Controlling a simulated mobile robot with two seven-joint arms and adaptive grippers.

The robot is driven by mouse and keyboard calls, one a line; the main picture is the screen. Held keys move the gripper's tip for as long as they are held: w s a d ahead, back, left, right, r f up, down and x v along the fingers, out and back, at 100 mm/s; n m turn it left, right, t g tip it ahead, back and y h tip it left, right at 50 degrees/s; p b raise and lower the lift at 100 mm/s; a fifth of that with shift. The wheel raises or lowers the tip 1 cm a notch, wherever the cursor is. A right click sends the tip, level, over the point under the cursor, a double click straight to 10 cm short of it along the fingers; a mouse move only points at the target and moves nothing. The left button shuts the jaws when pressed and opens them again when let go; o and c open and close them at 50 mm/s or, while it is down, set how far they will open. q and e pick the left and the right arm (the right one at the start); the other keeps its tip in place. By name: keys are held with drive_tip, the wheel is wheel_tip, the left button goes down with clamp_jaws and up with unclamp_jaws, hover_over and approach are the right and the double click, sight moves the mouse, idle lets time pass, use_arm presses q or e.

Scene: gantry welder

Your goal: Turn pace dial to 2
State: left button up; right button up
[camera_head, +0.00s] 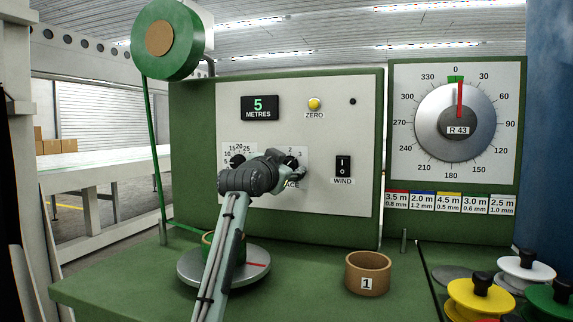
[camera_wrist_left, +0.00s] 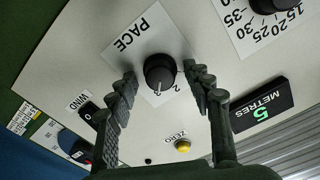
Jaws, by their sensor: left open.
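The pace dial (camera_wrist_left: 160,74) is a round black knob on a white scale plate lettered PACE (camera_wrist_left: 132,33). It shows clearly in the left wrist view. A small pale mark on its edge points down in that view, beside the printed 2 rather than straight at it. My left gripper (camera_wrist_left: 160,70) is open, with one finger on each side of the knob; contact is not clear. In the head view the left gripper (camera_head: 288,172) covers most of the dial, and the scale figures 2 and 3 show above it. My right gripper is not in view.
Nearby on the panel are another black knob (camera_head: 238,160), the METRES display (camera_head: 259,108), yellow ZERO button (camera_head: 314,104) and WIND switch (camera_head: 343,166). A turntable (camera_head: 190,270) and brown spool marked 1 (camera_head: 368,273) stand below. Coloured spools (camera_head: 480,300) sit at lower right.

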use_arm(q)
drive_tip(key=c, duration=1.2)
drive_tip(key=shift+o, duration=0.2)
drive_tip(key=shift+n, duration=0.4)
drive_tip(key=shift+a+n, duration=0.1)
drive_tip(key=shift+n, duration=3.9)
